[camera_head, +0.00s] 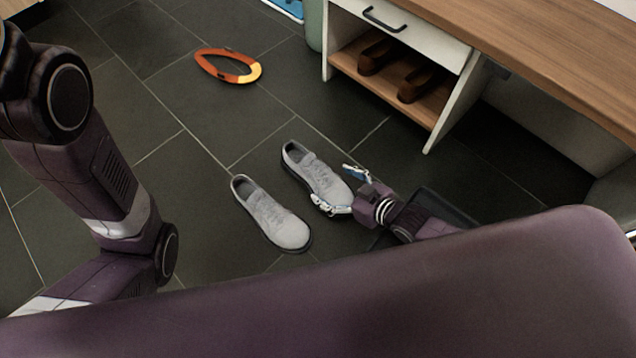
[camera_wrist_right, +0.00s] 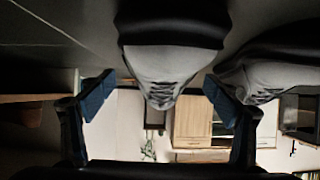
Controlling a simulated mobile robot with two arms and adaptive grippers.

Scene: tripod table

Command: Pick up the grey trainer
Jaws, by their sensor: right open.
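Two grey trainers lie on the dark tiled floor in the head view, a left one (camera_head: 268,214) and a right one (camera_head: 314,172). My right gripper (camera_head: 341,190) is open at the near, toe end of the right trainer, with a finger to each side. In the right wrist view, which looks upside down, one trainer (camera_wrist_right: 165,66) shows between the blue finger pads of the gripper (camera_wrist_right: 160,97). The other trainer (camera_wrist_right: 268,72) is beyond the right-hand finger. Contact cannot be told. My left arm shows, but its gripper is out of view.
An orange ring-shaped object (camera_head: 228,66) lies on the floor farther back. A white cabinet with a wooden top (camera_head: 500,38) stands at the back right, with brown shoes (camera_head: 418,83) on its low shelf. A dark flat tray (camera_head: 440,205) lies beside my right wrist. Floor left of the trainers is clear.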

